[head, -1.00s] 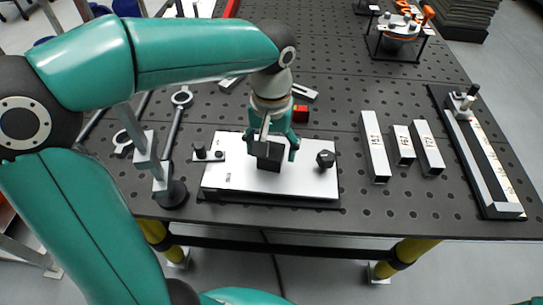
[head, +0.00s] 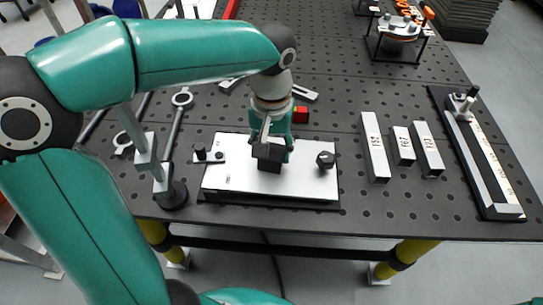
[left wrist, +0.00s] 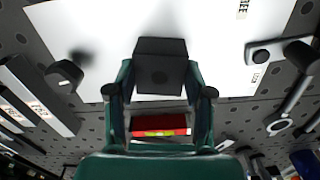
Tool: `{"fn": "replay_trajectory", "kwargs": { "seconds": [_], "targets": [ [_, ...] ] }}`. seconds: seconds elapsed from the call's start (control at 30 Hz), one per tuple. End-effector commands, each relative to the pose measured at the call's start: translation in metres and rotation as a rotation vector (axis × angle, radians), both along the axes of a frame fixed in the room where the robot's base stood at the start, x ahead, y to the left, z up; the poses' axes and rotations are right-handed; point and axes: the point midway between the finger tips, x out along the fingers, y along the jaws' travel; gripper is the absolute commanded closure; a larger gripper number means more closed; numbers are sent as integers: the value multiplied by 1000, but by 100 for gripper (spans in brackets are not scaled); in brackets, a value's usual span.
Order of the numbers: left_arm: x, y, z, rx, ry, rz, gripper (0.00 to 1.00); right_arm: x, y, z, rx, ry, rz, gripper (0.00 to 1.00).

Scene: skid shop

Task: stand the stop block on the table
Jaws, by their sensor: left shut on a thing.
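The stop block, which I take to be the dark block (head: 269,157), stands on the white plate (head: 225,180) near the table's front edge. My left gripper (head: 273,150) reaches down from above with its fingers closed on the block's sides. In the left wrist view the dark block (left wrist: 161,68) sits between the fingertips of my left gripper (left wrist: 160,92). Whether the block still touches the plate is hard to tell. My right gripper is not in view.
A black knob (head: 325,159) is on the plate's right and a small clamp (head: 207,154) on its left. A red block (head: 300,114) lies behind the gripper. Labelled bars (head: 374,146) lie to the right. The perforated table (head: 350,95) has free room behind them.

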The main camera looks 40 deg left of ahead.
Motion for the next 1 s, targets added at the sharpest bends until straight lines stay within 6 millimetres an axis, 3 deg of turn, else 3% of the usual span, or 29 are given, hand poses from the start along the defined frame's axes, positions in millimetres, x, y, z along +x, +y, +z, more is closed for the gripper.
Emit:
{"fn": "replay_trajectory", "kwargs": {
  "seconds": [0.8, 1.0],
  "targets": [
    [0, 0, 56, -1, -1, 0, 82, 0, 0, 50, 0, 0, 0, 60],
    [0, 0, 61, -1, -1, 0, 82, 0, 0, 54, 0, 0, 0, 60]
  ]
}}
